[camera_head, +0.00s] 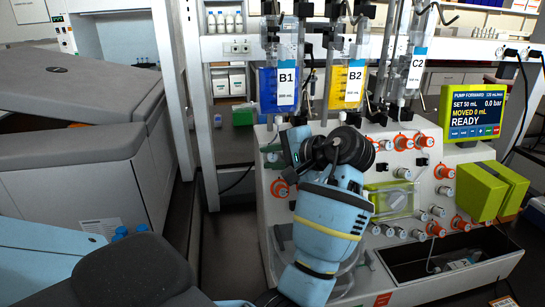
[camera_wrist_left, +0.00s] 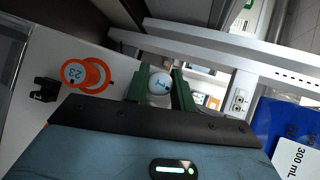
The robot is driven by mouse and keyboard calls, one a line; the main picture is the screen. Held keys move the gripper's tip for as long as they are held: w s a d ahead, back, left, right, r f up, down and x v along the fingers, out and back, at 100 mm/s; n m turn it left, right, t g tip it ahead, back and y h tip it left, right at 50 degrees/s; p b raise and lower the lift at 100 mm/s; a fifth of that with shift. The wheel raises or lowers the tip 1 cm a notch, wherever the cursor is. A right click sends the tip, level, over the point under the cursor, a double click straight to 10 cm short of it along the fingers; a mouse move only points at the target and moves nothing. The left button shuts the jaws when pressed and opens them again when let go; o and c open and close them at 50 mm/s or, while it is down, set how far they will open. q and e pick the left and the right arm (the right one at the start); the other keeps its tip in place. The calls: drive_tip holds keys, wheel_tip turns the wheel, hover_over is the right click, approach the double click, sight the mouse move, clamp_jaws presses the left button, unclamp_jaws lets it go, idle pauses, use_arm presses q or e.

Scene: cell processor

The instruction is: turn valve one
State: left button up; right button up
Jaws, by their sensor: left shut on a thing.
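Valve one is a white round knob (camera_wrist_left: 159,82) marked 1 on the light panel. In the left wrist view the two green fingers of my left gripper (camera_wrist_left: 160,90) stand on either side of it, shut on it. My right gripper is not in view.
Blue bag B1 (camera_head: 267,90) and yellow bag B2 (camera_head: 345,88) hang close above. Several orange and white knobs and a pump screen (camera_head: 472,110) lie to the right.

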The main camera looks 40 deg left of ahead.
use_arm(q)
drive_tip(key=shift+n+h, duration=0.6)
drive_tip(key=shift+n, duration=0.2)
drive_tip(key=o, duration=1)
